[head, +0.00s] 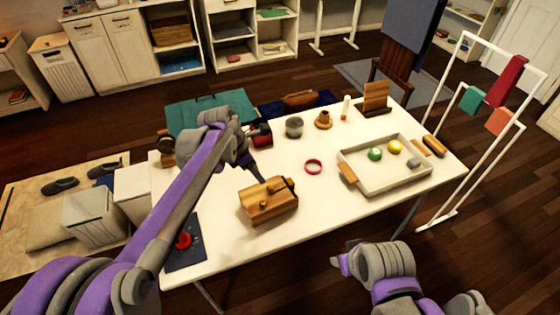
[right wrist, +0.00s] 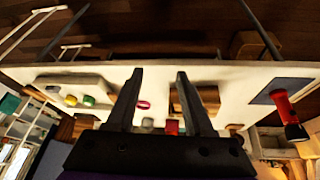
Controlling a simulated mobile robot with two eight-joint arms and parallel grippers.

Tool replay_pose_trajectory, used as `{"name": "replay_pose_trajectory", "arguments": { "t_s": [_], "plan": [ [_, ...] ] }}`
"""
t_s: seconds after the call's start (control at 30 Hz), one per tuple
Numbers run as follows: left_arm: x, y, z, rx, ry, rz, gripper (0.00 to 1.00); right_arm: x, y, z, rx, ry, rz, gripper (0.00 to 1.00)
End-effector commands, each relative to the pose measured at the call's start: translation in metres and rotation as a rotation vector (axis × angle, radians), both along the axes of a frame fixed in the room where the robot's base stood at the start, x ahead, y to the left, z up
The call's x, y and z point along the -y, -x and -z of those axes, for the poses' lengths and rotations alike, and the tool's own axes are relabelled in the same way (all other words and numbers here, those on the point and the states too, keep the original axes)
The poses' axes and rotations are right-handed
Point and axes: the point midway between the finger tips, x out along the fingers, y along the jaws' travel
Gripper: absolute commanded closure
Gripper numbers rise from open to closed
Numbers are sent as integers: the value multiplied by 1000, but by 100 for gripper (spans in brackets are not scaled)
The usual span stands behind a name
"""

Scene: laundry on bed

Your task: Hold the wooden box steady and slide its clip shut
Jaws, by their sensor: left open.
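The wooden box (head: 268,204) stands on the white table near its front edge. A small dark part, perhaps the clip, shows at its upper right edge; whether it is shut is too small to tell. My left gripper (head: 254,170) is open, above and just behind the box, apparently apart from it. My right gripper (head: 340,262) is in front of the table, right of the box and away from it. In the right wrist view my right gripper (right wrist: 159,74) is open and empty, with the box (right wrist: 207,98) beyond its right finger.
A grey tray (head: 372,188) with green and yellow balls lies at the right of the white table (head: 232,240). A magenta ring (head: 313,166) lies between box and tray. Cups and a tin stand behind.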

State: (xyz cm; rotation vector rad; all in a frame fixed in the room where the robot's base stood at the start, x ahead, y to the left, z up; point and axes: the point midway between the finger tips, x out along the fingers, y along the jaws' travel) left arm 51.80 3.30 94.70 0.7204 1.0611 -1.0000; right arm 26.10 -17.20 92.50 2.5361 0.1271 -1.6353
Motion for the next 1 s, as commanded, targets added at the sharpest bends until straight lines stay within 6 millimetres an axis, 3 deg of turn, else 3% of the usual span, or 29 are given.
{"name": "replay_pose_trajectory", "arguments": {
  "t_s": [0.03,0.1,0.3,0.5,0.77,1.0],
  "plan": [
    [0,0,0,0,0,1,50,-2,-14,-10,-13,22,-57,37],
    [0,0,0,0,0,1,50,-5,-34,-21,-38,61,-155,25],
    [0,0,0,2,-1,2,50,-17,-93,-48,-107,165,-459,25],
    [0,0,0,2,-1,2,50,-32,-153,-61,-169,250,-771,25],
    [0,0,0,2,-1,2,50,-56,-225,-58,-236,334,-1187,25],
    [0,0,0,2,-1,2,50,-80,-279,-39,-277,380,-1551,25]
  ]
}}
